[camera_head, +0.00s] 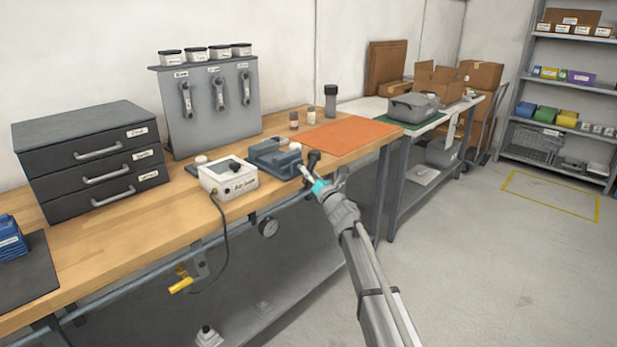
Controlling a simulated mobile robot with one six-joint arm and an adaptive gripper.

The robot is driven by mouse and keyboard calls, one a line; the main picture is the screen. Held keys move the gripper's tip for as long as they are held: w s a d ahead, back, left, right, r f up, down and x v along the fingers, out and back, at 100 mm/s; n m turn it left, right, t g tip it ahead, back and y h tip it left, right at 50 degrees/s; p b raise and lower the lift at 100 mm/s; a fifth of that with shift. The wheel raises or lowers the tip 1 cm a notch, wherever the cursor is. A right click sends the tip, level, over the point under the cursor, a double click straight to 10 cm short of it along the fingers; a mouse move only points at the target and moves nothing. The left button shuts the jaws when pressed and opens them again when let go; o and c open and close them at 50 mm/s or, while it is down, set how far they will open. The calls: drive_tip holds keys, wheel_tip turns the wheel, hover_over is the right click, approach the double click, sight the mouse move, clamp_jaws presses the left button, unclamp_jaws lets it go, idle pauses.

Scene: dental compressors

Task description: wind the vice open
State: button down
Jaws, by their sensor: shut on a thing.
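The blue-grey vice (270,158) sits near the front edge of the wooden bench, right of the white box. Its handle (313,157), with a dark round end, sticks out at the bench's front edge. My gripper (311,172) reaches in from the lower right and is shut on the handle. The fingers are small in this view, and their exact grip is partly hidden. How wide the vice's jaws stand apart is hard to tell from here.
A white labelled box (228,178) with a hanging cable stands close left of the vice. An orange mat (345,136) lies right of it. A grey drawer cabinet (90,155) and a tool rack (212,105) stand behind. The floor right of my arm is clear.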

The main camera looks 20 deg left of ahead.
drive_tip(key=n+g, duration=0.1)
drive_tip(key=n, duration=0.1)
drive_tip(key=n+g+y, duration=0.1)
drive_tip(key=n, duration=0.1)
drive_tip(key=n+y, duration=0.1)
drive_tip(key=n, duration=0.1)
drive_tip(key=shift+w+n+g+b, duration=0.25)
drive_tip(key=shift+n+g+b, duration=0.05)
drive_tip(key=shift+n+g, duration=0.1)
drive_tip(key=n+g, duration=0.2)
drive_tip(key=n, duration=0.2)
drive_tip(key=n+g+y+p, duration=0.1)
drive_tip(key=n+g, duration=0.1)
drive_tip(key=n, duration=0.2)
drive_tip(key=shift+w+d+r, duration=0.1)
drive_tip(key=shift+w, duration=0.05)
drive_tip(key=n+g+p, duration=0.1)
drive_tip(key=n, duration=0.2)
drive_tip(key=n+g+p, duration=0.1)
drive_tip(key=n+g, duration=0.1)
drive_tip(key=n, duration=0.1)
drive_tip(key=shift+r+n, duration=0.1)
drive_tip(key=shift+n, duration=0.2)
drive_tip(key=shift+w+n+g+h+p, duration=0.1)
drive_tip(key=shift+n+g+h+p, duration=0.65)
drive_tip(key=shift+n, duration=1.05)
drive_tip(key=shift+n+h+p, duration=0.35)
drive_tip(key=shift+n+p, duration=0.15)
drive_tip(key=shift+n, duration=0.6)
